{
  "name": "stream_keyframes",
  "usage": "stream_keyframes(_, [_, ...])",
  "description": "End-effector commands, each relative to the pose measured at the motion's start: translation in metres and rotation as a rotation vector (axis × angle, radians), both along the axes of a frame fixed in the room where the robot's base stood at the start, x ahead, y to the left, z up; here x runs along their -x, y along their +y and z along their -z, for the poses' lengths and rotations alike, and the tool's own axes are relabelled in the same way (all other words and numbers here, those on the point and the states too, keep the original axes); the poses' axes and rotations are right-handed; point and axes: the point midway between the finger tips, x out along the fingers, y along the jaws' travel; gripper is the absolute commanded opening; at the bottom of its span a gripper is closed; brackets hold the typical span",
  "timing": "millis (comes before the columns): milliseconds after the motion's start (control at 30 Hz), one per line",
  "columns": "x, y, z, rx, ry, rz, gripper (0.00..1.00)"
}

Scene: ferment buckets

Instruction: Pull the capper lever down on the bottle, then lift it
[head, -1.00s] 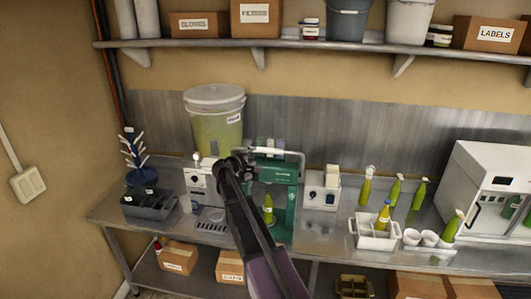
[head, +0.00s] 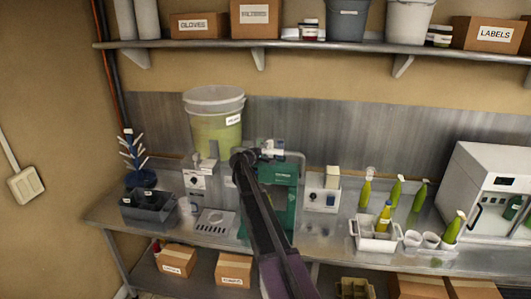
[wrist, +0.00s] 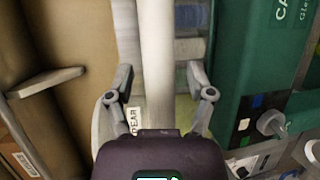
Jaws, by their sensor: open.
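The green capper (head: 281,176) stands on the steel bench in the head view, partly behind my arm. Its pale lever (head: 298,156) shows at the top. In the wrist view the lever bar (wrist: 156,60) runs between the two fingers of my gripper (wrist: 158,82), with a gap on each side. My gripper is open around the bar and not closed on it. The capper's green body (wrist: 248,50) fills the right of the wrist view. The bottle in the capper is hidden behind my arm in the head view.
A lidded bucket (head: 214,125) stands behind, left of the capper. A small white device (head: 322,198) is close on its right. A white caddy (head: 374,241) and several green bottles stand further right. A shelf (head: 270,44) runs above.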

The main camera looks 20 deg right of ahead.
Motion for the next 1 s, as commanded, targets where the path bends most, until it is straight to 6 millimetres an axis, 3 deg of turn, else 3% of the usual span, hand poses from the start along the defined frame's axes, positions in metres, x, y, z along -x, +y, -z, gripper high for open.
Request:
stream_keyframes(133, [0.000,0.000,0.000,0.000,0.000,0.000,0.66])
stream_keyframes(300, [0.000,0.000,0.000,0.000,0.000,0.000,0.16])
stream_keyframes(367, [0.000,0.000,0.000,0.000,0.000,0.000,0.00])
stream_keyframes(767, [0.000,0.006,0.002,0.007,-0.009,-0.005,0.00])
stream_keyframes(1000, [0.001,0.029,0.007,0.030,-0.046,-0.024,0.00])
